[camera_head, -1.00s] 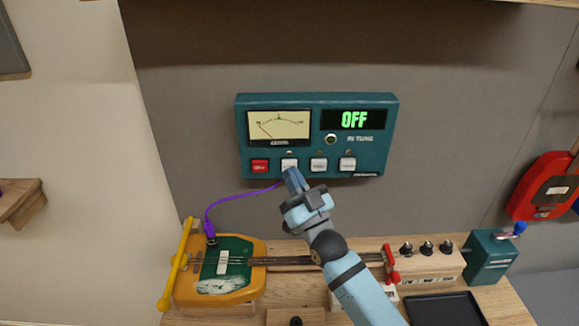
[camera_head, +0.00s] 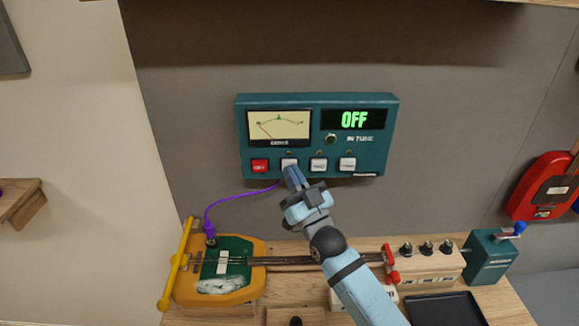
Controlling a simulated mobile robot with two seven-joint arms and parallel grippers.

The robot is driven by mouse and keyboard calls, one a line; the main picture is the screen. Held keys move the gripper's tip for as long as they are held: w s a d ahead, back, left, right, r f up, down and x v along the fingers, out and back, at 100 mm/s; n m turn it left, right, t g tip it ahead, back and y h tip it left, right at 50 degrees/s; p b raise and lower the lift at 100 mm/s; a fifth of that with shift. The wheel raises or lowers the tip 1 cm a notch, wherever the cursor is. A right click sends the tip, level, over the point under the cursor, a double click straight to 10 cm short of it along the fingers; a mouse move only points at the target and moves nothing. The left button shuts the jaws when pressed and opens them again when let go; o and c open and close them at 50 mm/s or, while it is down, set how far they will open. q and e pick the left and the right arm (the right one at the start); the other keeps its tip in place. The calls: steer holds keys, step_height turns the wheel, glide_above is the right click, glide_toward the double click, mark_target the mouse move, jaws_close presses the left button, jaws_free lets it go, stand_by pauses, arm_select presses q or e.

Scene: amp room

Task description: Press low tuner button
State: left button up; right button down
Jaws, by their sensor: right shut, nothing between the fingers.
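My left gripper is not in view.
A purple cable (camera_head: 235,195) runs from the tuner to a yellow and green stringed instrument (camera_head: 216,287) on the wooden bench. A teal crank box (camera_head: 488,257) and a black tray (camera_head: 447,309) are at right. A red object (camera_head: 545,187) is on the right wall.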

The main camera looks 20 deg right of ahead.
steer(key=shift+w+d, duration=0.15)
steer(key=shift+w, duration=0.25)
stand_by(0.3)
steer(key=shift+s, duration=0.1)
steer(key=shift+s+a+p, duration=0.25)
steer(key=shift+s+p, duration=0.05)
steer(key=shift+s, duration=0.45)
steer(key=s, duration=0.2)
steer(key=s+a+p, duration=0.1)
steer(key=s, duration=0.1)
steer(key=shift+s+a+p, duration=0.2)
steer(key=shift+s+p, duration=0.1)
steer(key=shift+s, duration=0.1)
steer(key=shift+f, duration=0.1)
stand_by(0.5)
